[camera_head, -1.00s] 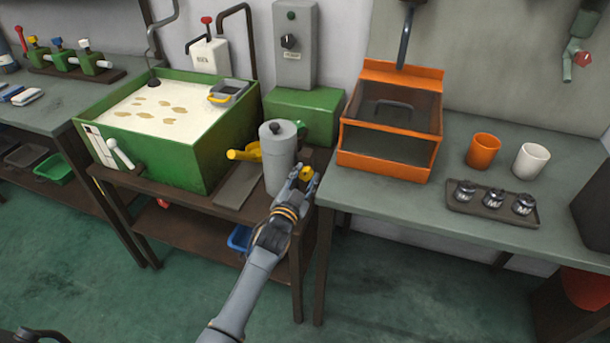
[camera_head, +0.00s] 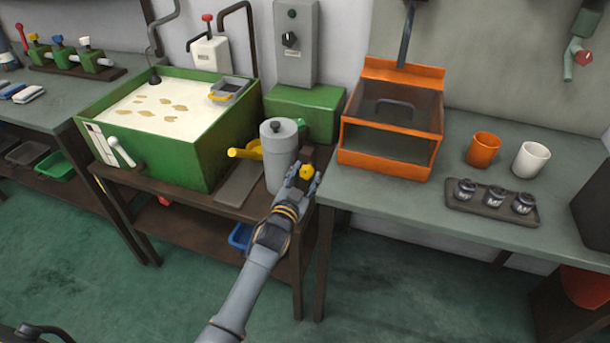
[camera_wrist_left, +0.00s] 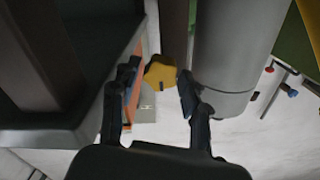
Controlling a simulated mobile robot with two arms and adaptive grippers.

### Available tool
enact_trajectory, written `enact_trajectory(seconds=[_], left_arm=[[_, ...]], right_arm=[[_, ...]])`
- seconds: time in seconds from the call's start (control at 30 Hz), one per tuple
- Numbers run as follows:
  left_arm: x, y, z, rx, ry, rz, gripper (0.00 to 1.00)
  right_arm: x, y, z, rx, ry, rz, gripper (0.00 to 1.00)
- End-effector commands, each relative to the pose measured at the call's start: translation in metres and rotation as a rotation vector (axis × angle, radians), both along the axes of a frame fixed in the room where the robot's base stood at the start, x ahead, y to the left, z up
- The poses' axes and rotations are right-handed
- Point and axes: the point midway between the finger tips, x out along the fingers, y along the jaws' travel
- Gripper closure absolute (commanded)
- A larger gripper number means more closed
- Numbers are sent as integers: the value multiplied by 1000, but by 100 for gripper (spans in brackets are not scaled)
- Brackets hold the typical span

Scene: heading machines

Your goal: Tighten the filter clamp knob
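The yellow knob (camera_head: 306,172) sits just right of the grey filter cylinder (camera_head: 279,165), near the front edge of the brown bench. My left gripper (camera_head: 305,178) reaches it from the front. In the left wrist view the knob (camera_wrist_left: 160,73) is a lobed yellow piece with a dark mark, lying between the fingertips of the left gripper (camera_wrist_left: 157,88). The fingers are apart. A gap shows between the knob and the left finger; the right finger is very close to it, and I cannot tell whether it touches. My right gripper is not in view.
A green tank (camera_head: 185,160) of pale liquid stands left of the cylinder, with a yellow handle (camera_head: 246,151) between. An orange hooded box (camera_head: 385,165) stands close on the right on the grey table. A green block (camera_head: 300,105) is behind.

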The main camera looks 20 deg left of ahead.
Motion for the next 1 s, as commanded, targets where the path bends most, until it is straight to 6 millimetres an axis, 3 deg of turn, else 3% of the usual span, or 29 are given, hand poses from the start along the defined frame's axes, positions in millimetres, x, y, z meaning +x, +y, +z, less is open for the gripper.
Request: enact_trajectory(seconds=[0.27,0.37,0.73,1.0], left_arm=[[-6,0,0,1,-2,-1,55],[-18,1,0,2,0,0,55],[-95,3,-1,0,1,-1,55],[-119,4,0,0,-1,0,55]], right_arm=[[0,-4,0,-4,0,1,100],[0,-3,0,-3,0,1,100],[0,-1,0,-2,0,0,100],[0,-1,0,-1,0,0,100]])
